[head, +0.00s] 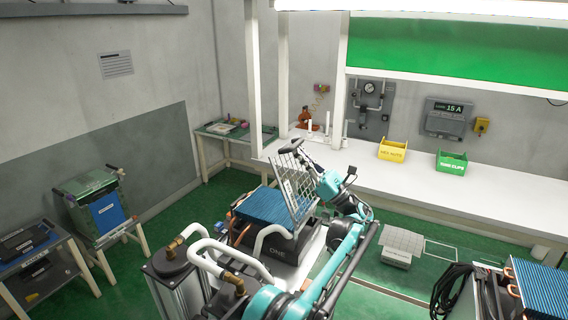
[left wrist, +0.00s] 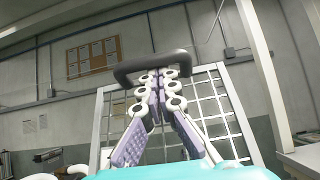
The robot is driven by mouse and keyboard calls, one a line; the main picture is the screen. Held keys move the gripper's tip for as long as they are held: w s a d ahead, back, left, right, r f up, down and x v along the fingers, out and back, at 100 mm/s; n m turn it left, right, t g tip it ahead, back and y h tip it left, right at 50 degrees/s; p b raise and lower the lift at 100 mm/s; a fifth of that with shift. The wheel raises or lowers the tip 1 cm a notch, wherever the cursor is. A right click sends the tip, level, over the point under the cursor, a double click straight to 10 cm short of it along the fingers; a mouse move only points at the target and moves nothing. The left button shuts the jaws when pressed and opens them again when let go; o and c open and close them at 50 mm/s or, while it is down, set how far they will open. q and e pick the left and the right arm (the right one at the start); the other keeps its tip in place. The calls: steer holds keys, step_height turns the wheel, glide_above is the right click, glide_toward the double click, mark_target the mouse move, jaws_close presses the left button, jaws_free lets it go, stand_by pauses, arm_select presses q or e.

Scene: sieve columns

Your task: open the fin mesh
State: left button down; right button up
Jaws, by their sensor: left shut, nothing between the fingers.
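The fin mesh (head: 290,188) is a white-framed wire grid. It stands raised and steeply tilted above the blue fins (head: 262,208) of the unit labelled ONE. In the left wrist view the mesh (left wrist: 218,100) fills the middle, with its dark handle bar (left wrist: 150,66) along the top. The handle also shows in the head view (head: 288,145). My left gripper (head: 303,151) is shut and empty, its tips close to the handle. In the left wrist view the fingertips (left wrist: 159,82) lie just below the bar; contact is unclear. My right gripper is out of view.
A white bench (head: 385,170) with a yellow bin (head: 392,152) and a green bin (head: 451,163) runs along the back. Another finned unit (head: 541,290) stands at the lower right. Small tables with gear stand at the left. Green floor lies open between them.

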arm_select(q)
steer(key=s+d, duration=0.3)
steer(key=d, duration=0.5)
steer(key=shift+s+d+b, duration=0.3)
steer(key=shift+d+b, duration=0.05)
steer(key=shift+b, duration=0.05)
